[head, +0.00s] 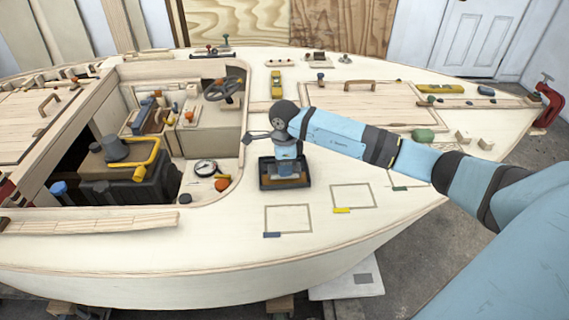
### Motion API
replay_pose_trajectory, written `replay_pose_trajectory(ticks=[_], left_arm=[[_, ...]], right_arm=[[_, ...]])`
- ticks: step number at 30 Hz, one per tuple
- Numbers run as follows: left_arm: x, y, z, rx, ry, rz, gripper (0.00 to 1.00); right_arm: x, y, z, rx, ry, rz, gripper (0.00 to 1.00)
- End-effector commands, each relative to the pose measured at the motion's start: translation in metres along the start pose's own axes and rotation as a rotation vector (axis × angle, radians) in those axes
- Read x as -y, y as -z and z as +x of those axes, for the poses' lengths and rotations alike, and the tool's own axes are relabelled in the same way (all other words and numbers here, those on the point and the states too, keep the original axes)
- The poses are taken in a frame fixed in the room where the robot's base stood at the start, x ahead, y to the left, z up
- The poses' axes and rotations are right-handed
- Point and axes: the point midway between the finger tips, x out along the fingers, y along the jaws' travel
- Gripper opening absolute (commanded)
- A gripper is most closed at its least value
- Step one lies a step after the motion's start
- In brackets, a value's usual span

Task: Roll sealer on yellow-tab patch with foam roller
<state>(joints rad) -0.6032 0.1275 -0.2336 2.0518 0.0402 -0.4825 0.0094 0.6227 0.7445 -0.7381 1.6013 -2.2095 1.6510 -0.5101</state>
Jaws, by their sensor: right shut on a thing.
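The yellow-tab patch (364,196) is a thin grey rectangle outlined on the pale deck, with a yellow tab (342,210) at its near left corner. The black tray (264,186) lies on the deck left of the patch. My right gripper (286,172) points down over the tray, its lower end at the tray. It is shut on the foam roller, which is mostly hidden by the gripper and tray. A grey rod-like part sticks out left of my wrist; I cannot tell whether it belongs to the roller. My left gripper is out of view.
The open cockpit with a yellow-handled black box (120,184) is at left. A round gauge (205,168) and an orange knob (222,185) sit left of the tray.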

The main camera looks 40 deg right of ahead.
Motion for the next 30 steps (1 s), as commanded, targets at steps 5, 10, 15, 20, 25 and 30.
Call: replay_pose_trajectory(ticks=[5,10,15,20,25,30], left_arm=[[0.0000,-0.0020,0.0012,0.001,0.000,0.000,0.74],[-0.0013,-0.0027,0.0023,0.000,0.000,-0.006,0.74],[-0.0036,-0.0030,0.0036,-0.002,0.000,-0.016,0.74],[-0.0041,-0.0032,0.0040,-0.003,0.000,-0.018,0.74],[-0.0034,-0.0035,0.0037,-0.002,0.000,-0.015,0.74],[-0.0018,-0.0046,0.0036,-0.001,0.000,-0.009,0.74]], right_arm=[[0.0002,0.0000,0.0021,0.000,0.000,0.000,0.21],[0.0002,0.0000,0.0041,0.000,0.000,0.000,0.21],[0.0002,0.0000,0.0061,0.000,0.001,0.000,0.21],[0.0003,0.0000,0.0070,0.000,0.001,0.000,0.21],[0.0002,0.0000,0.0070,0.000,0.000,0.000,0.21],[0.0003,0.0000,0.0073,0.000,0.001,0.000,0.21]])
